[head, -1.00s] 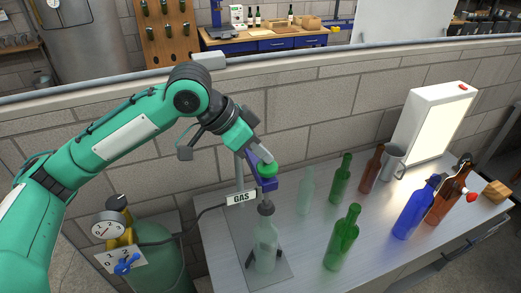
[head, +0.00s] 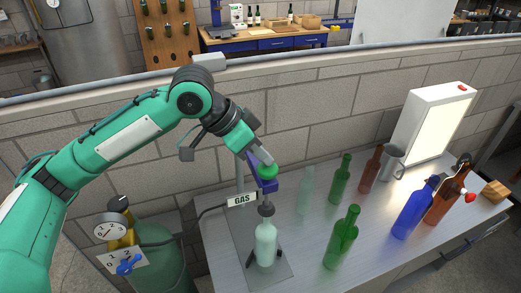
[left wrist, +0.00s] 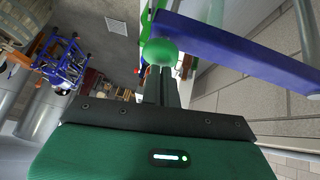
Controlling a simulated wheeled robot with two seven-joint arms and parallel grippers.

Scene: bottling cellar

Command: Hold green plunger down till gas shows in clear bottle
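The green plunger (head: 268,172) is a round knob on top of the blue filling head (head: 266,185). My left gripper (head: 266,160) is shut, with its fingertips on or just at the plunger's top; exact contact is hard to see. In the left wrist view the green knob (left wrist: 160,52) sits right at the end of the shut fingers (left wrist: 160,82). The clear bottle (head: 266,243) stands upright under the filling head's nozzle. Its inside looks milky and whitish. My right gripper is not in view.
A GAS sign (head: 241,199) is beside the stand. A gas cylinder (head: 158,255) with a gauge (head: 110,226) stands at left. Green bottles (head: 342,240), a blue bottle (head: 413,212), brown bottles (head: 371,170) and a steel jug (head: 393,160) are on the bench, near a lit panel (head: 437,130).

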